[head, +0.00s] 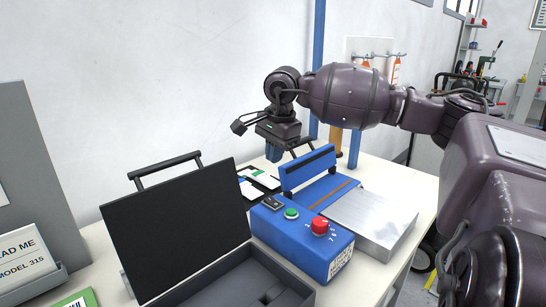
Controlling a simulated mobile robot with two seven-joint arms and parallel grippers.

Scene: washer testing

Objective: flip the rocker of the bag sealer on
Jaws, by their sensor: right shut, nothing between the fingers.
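The blue bag sealer (325,262) stands on the white table, with its sealing arm (308,168) raised at the back. On its front box are a red knob (319,226), a green button (291,213) and a small dark panel (272,202) that looks like the rocker; which way it is tipped is too small to tell. My right gripper (273,154) points down above and behind the rocker, clear of it. It is shut and empty. My left gripper is out of view.
An open black case (178,222) stands front left of the sealer, its lid upright. A metal plate (370,218) extends on the sealer's right. Cards (252,188) lie behind the sealer. A blue post (318,60) rises behind. A grey sign holder (30,150) is at far left.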

